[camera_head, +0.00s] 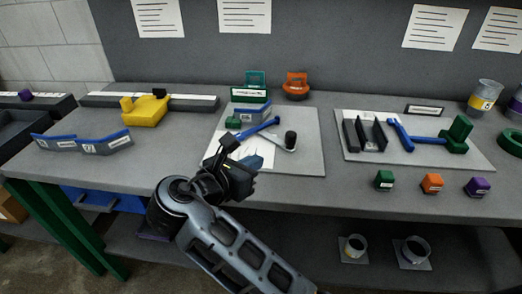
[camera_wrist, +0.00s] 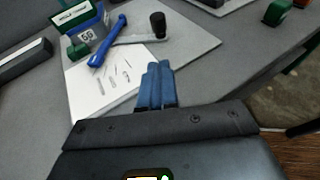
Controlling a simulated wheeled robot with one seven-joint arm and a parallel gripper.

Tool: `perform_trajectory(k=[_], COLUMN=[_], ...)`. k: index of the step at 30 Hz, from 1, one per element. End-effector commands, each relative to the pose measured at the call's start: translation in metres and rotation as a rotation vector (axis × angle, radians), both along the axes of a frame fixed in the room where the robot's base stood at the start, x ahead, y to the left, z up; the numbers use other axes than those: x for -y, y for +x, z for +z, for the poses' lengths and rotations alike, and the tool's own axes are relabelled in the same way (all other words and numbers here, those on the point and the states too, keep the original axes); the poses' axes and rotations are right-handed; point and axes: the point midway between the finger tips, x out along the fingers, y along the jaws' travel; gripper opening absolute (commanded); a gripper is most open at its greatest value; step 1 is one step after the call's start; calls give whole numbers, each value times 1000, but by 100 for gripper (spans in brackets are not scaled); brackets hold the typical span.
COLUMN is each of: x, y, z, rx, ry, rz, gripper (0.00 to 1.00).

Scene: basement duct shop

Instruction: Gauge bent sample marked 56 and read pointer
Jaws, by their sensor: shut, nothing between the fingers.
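A grey bent sample (camera_head: 250,113) with a blue top edge sits at the green stand (camera_head: 252,93) on the centre board. In the wrist view its label (camera_wrist: 88,36) seems to read 56, though the digits are small. In front of it lies a gauge with a blue bar (camera_head: 262,128), a pale arm (camera_head: 279,143) and a black knob (camera_head: 290,140); it also shows in the wrist view (camera_wrist: 108,42). My gripper (camera_head: 251,163) is shut and empty at the board's near side. Its blue fingers (camera_wrist: 156,84) are together, apart from sample and gauge.
Two labelled bent samples (camera_head: 83,144) stand at the left, near a yellow block tool (camera_head: 147,110). A right board (camera_head: 354,154) holds dark plates and a blue-and-green tool. Small green, orange and purple blocks (camera_head: 432,183) line the front edge. Bare bench lies left of centre.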

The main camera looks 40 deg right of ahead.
Motion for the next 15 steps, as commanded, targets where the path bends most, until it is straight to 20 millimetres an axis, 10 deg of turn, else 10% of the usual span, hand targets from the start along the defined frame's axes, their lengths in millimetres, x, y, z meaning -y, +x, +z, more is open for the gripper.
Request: perform_trajectory(k=[15], x=[87], y=[16], z=[-30], rx=[3], ry=[0], rz=[-3], gripper=[0])
